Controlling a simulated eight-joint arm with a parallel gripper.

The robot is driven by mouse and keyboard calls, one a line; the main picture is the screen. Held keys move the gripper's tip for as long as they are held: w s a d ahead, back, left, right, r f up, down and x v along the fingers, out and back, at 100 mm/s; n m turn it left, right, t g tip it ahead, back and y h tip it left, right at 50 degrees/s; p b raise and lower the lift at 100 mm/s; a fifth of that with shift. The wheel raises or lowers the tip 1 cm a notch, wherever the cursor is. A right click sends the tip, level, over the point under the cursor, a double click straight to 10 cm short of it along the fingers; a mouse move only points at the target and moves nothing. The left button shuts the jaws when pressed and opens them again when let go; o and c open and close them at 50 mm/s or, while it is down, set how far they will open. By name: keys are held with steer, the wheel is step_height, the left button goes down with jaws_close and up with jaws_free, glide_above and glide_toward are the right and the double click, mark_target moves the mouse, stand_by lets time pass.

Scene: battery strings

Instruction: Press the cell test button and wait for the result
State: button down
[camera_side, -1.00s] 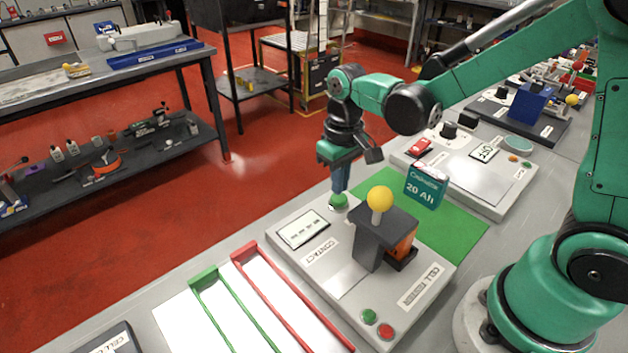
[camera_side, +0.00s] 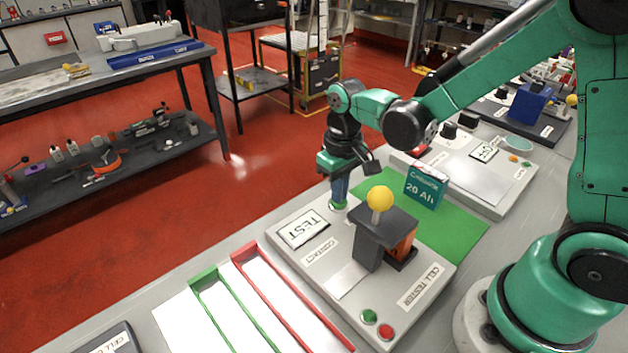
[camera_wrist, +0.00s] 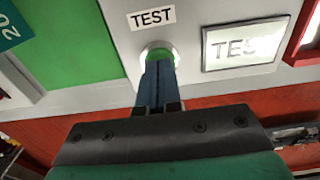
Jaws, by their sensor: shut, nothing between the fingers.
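The cell tester (camera_side: 345,290) is a grey box on the bench, with a display (camera_side: 303,229) that reads TEST. Its green test button (camera_wrist: 158,54) sits beside a TEST label in the wrist view. My gripper (camera_side: 338,203) is shut and empty, pointing down with its fingertips on the button and hiding most of it. A black clamp with a yellow ball knob (camera_side: 380,198) stands on the tester, with an orange block (camera_side: 402,243) at its right side. The display also shows in the wrist view (camera_wrist: 243,45).
A green and a red lamp (camera_side: 385,331) are at the tester's front corner. A teal 20 Ah sign (camera_side: 425,187) stands on a green mat (camera_side: 460,228) behind. Green and red open frames (camera_side: 222,305) lie to the left. Another grey device (camera_side: 490,180) stands further back.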

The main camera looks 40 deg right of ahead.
steer(key=shift+r, duration=3.05)
steer(key=s+r+t, duration=0.4)
steer(key=s+t, duration=0.1)
steer(key=t, duration=0.2)
steer(key=shift+s+d, duration=0.15)
steer(key=shift+d, duration=0.1)
